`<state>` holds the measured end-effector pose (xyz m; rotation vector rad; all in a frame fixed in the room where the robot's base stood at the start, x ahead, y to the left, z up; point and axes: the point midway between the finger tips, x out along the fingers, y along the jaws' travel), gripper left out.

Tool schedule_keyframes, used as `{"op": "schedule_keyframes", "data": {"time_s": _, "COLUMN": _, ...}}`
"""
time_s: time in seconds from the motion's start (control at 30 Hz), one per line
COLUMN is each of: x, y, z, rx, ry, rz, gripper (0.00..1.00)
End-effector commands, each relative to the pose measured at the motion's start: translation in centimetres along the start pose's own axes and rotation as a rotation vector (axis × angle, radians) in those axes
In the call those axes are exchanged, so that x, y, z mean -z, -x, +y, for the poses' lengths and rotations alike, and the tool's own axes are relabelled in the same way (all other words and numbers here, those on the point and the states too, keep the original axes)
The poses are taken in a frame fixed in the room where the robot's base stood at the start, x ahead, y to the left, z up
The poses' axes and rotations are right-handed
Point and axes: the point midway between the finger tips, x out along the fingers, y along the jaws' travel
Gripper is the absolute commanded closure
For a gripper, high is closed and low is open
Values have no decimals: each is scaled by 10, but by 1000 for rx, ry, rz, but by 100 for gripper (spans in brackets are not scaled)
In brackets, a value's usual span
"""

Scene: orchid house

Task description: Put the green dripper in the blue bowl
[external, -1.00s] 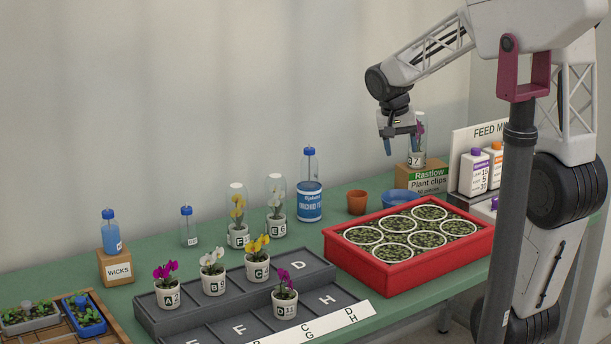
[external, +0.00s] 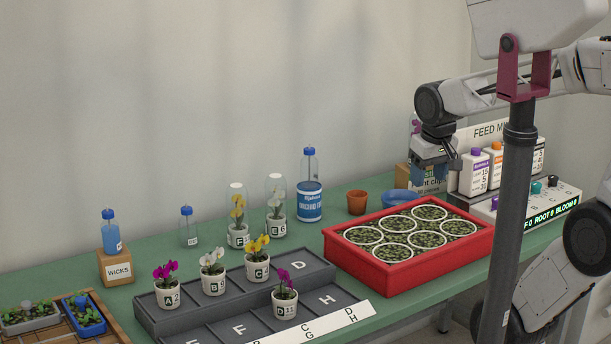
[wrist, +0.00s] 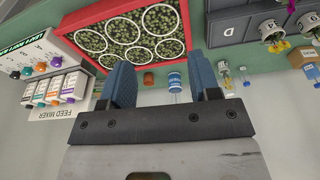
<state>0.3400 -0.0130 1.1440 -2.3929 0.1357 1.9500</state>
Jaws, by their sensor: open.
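The green dripper is most likely the small teal-green piece (external: 536,187) standing on the white display box at the right; it also shows in the wrist view (wrist: 27,71), at the far left. The blue bowl (external: 399,199) stands on the green bench behind the red tray, just below my gripper in the picture; I cannot make it out clearly in the wrist view. My gripper (external: 434,172) is open and empty, raised in front of the plant clips box. Its two blue fingers are wide apart in the wrist view (wrist: 161,74), with the dripper well off to their left.
The white display box (external: 520,212) carries similar small pieces in other colours. Feed bottles (external: 474,172) stand behind it. The red tray (external: 405,268) of round pots fills the bench front. A terracotta pot (external: 357,203) stands left of the bowl. Orchids and bottles are further left.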

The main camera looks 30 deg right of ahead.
Motion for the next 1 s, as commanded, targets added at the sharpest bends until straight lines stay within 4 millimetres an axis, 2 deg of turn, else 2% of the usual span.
{"op": "schedule_keyframes", "data": {"time_s": 0.1, "x": -16, "y": 1, "z": -4, "rx": 15, "ry": 43, "rz": 18, "gripper": 43}}
{"op": "schedule_keyframes", "data": {"time_s": 0.3, "x": -26, "y": 0, "z": -6, "rx": 27, "ry": 75, "rz": 29, "gripper": 43}}
{"op": "schedule_keyframes", "data": {"time_s": 1.0, "x": -26, "y": 0, "z": -6, "rx": 27, "ry": 76, "rz": 29, "gripper": 43}}
